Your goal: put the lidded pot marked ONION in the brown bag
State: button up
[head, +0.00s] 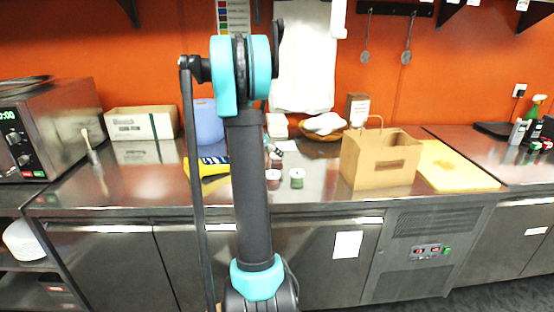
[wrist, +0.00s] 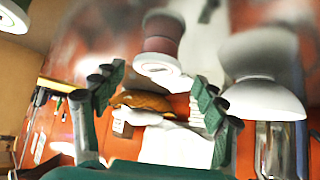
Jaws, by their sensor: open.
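The brown bag (head: 365,165) stands upright on the steel counter, handle up, right of my arm. Small lidded pots stand near my arm: a reddish one (head: 272,182), a green one (head: 297,178) and another reddish one (head: 277,161) behind. Their markings are too small to read in the head view. In the wrist view, which is upside down, a reddish-brown pot with a white lid (wrist: 160,42) lies beyond and between the open fingers of my gripper (wrist: 157,88); its lid mark is unreadable. The gripper holds nothing.
A yellow board (head: 455,168) lies right of the bag. A blue container (head: 203,122) and a yellow-and-dark item (head: 208,168) are left of my arm. A blurred white-lidded thing (wrist: 264,100) is beside the gripper.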

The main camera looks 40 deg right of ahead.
jog(key=x, duration=0.4)
jog(key=shift+s+f, duration=0.15)
jog(key=shift+s, duration=0.05)
jog(key=c, duration=1.2)
notch_tip(320, 180, up, 20)
jog(key=shift+r, duration=0.1)
jog(key=shift+c, duration=0.2)
